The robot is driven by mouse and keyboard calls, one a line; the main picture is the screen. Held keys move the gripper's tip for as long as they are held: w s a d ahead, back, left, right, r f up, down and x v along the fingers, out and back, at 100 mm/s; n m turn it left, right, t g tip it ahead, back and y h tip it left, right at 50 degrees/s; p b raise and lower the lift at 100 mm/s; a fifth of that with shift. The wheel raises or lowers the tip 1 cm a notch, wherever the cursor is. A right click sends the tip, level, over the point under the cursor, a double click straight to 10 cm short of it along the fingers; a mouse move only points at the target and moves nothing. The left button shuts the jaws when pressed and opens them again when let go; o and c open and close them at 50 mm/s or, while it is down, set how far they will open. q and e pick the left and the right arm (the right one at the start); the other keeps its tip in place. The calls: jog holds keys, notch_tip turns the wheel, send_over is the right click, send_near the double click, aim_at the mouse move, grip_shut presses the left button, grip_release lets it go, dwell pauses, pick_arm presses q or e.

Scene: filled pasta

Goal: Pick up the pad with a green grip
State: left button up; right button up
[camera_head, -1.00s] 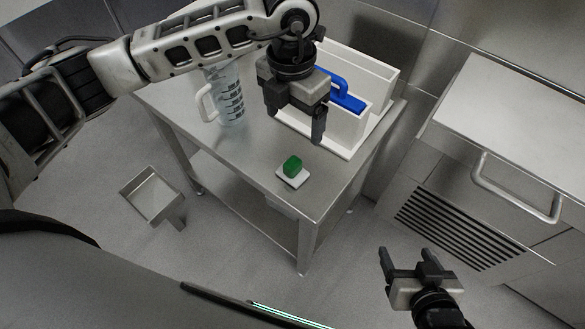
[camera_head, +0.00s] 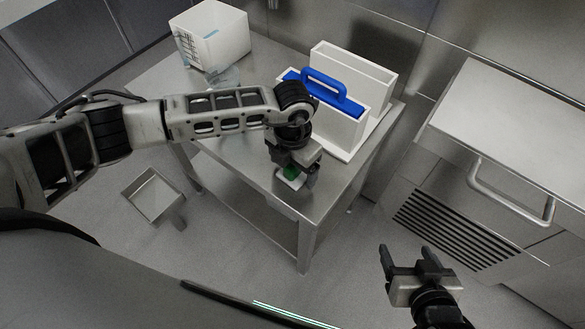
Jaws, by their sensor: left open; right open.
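The pad with the green grip (camera_head: 291,174) lies on the steel table (camera_head: 240,172) near its front corner. Its white base shows below the green block, partly covered by my gripper. My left gripper (camera_head: 292,184) is open and reaches down over the pad, with its fingers on either side of the green grip. I cannot tell whether the fingers touch it. My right gripper (camera_head: 414,258) is open and empty, away from the table at the lower right.
A white holder (camera_head: 352,126) with a blue-handled pad (camera_head: 325,91) stands behind my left gripper. A white box (camera_head: 222,38) stands at the table's back left. My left arm mostly hides the clear jug (camera_head: 226,77). A steel cabinet (camera_head: 500,140) is at right.

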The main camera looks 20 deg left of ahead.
pick_arm(q)
jog(key=shift+f, duration=0.75)
pick_arm(e)
jog(key=shift+s+f, duration=0.1)
jog(key=shift+f, duration=0.15)
pick_arm(q)
jog(key=c, duration=1.1)
pick_arm(e)
jog(key=shift+s+d+f, duration=0.1)
jog(key=shift+s, duration=0.05)
pick_arm(q)
jog(key=shift+r, duration=0.1)
jog(key=shift+w+r, duration=0.1)
jog(key=shift+r, duration=0.2)
notch_tip(320, 180, up, 2)
jog(key=shift+r, duration=0.2)
jog(key=s+d+r, duration=0.2)
jog(key=d+r, duration=0.1)
jog(key=d, duration=0.1)
jog(key=s+d+r+b, duration=0.1)
jog(key=s+d+r, duration=0.2)
jog(key=s+d+r+b, duration=0.1)
jog(key=s+d+r, duration=0.2)
jog(key=d, duration=0.1)
jog(key=shift+d+r, duration=0.3)
jog(key=shift+r, duration=0.1)
pick_arm(e)
jog(key=shift+a+f, duration=0.2)
jog(key=shift+f, duration=0.1)
